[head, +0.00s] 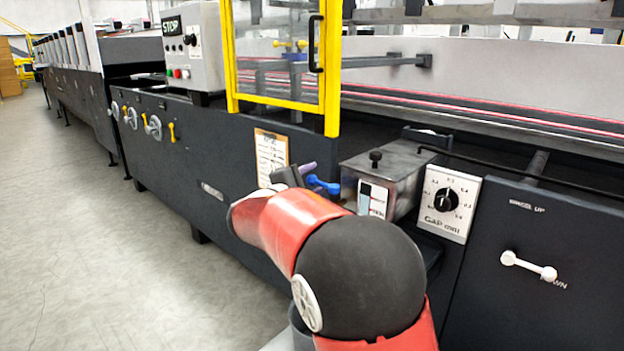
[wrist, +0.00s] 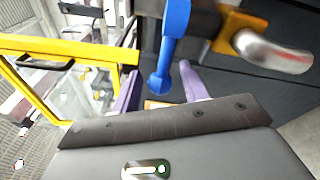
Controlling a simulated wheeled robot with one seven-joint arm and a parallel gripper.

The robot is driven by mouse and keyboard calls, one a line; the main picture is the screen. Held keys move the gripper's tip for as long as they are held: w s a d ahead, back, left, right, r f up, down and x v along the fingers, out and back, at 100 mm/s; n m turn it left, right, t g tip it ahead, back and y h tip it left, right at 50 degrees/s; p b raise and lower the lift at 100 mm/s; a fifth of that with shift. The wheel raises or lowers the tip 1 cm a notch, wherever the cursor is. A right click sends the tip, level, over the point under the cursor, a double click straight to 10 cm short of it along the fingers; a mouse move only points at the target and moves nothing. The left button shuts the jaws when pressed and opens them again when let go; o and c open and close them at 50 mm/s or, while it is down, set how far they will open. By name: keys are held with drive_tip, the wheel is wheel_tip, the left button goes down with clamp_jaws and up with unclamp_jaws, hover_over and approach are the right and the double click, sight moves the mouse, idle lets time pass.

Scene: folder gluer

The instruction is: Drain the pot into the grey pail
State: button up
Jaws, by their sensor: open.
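The pot (head: 405,165) is a grey metal box with a black-knobbed lid and a level gauge on its front. A blue valve lever (head: 322,185) sticks out at its left. In the wrist view the blue lever (wrist: 174,40) ends in a rounded tip between my gripper's purple fingers (wrist: 160,80). A brass valve body (wrist: 232,28) and a shiny metal spout (wrist: 270,52) lie to its right. My gripper (head: 303,174) is open around the lever's end; I cannot tell whether a finger touches it. I cannot make out the grey pail; my arm covers the area below the pot.
A yellow-framed clear guard (head: 333,75) stands behind and left of my gripper. A paper sheet (head: 270,155) is on the dark machine side. A gap dial (head: 447,203) and a white handle (head: 528,265) are on the right. The floor (head: 130,255) at left is clear.

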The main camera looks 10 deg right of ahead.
drive_tip(key=shift+d, duration=0.1)
clamp_jaws()
